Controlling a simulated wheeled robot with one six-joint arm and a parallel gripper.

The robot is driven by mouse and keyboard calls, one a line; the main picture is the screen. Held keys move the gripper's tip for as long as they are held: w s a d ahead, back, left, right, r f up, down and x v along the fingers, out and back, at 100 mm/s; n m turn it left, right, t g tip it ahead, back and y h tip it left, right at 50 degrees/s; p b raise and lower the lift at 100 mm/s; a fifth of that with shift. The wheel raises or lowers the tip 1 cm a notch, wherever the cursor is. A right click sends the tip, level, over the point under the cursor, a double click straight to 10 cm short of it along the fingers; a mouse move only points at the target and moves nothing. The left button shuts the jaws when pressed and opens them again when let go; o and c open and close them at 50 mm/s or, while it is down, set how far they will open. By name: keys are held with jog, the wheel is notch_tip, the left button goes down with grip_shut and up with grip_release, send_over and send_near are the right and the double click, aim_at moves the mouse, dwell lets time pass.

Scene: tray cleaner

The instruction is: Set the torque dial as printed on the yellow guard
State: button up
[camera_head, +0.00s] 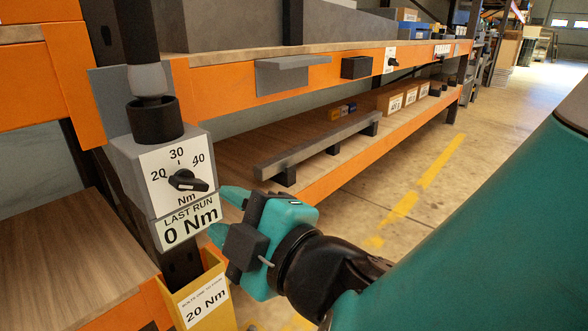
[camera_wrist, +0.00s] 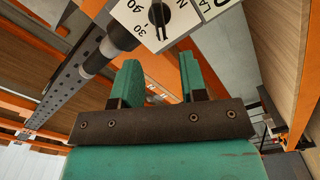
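The torque dial is a black knob (camera_head: 187,180) on a white face (camera_head: 158,192) marked 20, 30, 40 and Nm, on a grey box. Its long end points right, below the 40 mark. A label (camera_head: 188,222) below reads "LAST RUN 0 Nm". The yellow guard (camera_head: 222,318) stands under it; its label (camera_head: 203,302) reads "20 Nm" under a smaller line that seems to say bolts one to four. My gripper (camera_head: 226,215) is open and empty, just right of the dial box, not on the knob. In the wrist view the knob (camera_wrist: 158,14) is beyond my open fingers (camera_wrist: 161,76).
A black holder (camera_head: 154,120) with a dark tool upright in it sits on top of the dial box. Orange-edged shelving (camera_head: 330,76) runs back behind it. A grey rail (camera_head: 318,143) lies on the lower shelf. The floor (camera_head: 440,130) to the right is clear.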

jog(key=b+v, duration=0.8)
jog(key=b, duration=0.2)
jog(key=shift+b, duration=0.35)
jog(key=w+d+r+m+g+h+p, duration=0.1)
jog(key=w+d+m+g+h+p, duration=0.25)
jog(key=d+m+h+p, duration=0.55)
jog(key=s+d+r+m+g+p, duration=0.6)
jog(key=s+d+r+g+p, duration=0.15)
jog(key=p, duration=0.65)
notch_tip(320, 180, up, 37)
jog(key=p, duration=3.7)
jog(key=shift+w+g+p, duration=0.15)
jog(key=shift+g+p, duration=0.15)
jog(key=shift+g, duration=0.1)
